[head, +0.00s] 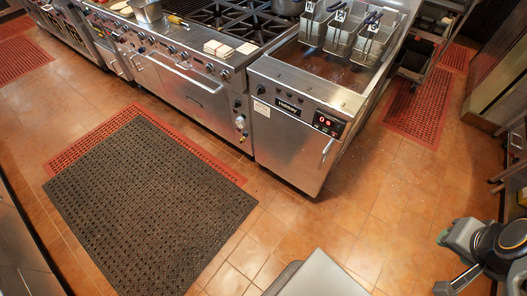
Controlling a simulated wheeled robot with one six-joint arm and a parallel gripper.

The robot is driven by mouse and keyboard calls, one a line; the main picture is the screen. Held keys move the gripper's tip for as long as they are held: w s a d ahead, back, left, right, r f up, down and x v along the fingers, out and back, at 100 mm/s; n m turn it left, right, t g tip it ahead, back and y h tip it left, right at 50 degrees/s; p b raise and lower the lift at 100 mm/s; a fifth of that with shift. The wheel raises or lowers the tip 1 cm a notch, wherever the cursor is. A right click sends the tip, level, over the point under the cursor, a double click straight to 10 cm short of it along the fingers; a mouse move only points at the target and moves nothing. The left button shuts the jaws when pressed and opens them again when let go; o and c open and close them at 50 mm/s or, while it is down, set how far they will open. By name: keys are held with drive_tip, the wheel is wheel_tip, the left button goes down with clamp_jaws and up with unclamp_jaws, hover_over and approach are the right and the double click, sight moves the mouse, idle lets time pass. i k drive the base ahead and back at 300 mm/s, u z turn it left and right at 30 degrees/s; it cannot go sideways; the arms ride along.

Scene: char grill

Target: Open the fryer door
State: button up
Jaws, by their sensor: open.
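The fryer (300,95) stands in the upper middle right of the head view, a stainless steel cabinet with a red lit display. Its front door (285,145) is a flat steel panel and looks shut. A short slanted door handle (327,150) sits near the panel's upper right edge. My gripper (441,263) is at the lower right, partly cut off by the frame edge. It is open, with nothing seen between its fingers. It is well apart from the fryer, with bare floor between them.
A steel range (180,85) adjoins the fryer on the left. Several wire baskets (340,32) sit over the fryer top. A dark mat (150,205) overlaps a red mat on the left floor; another red mat (415,115) lies right. Tiled floor (370,200) before the fryer is clear.

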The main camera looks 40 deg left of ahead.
sight(288, 146)
drive_tip(key=u, duration=2.9)
drive_tip(key=k, duration=0.8)
drive_tip(key=z, duration=0.6)
drive_tip(key=i, duration=0.5)
drive_tip(key=u, duration=0.05)
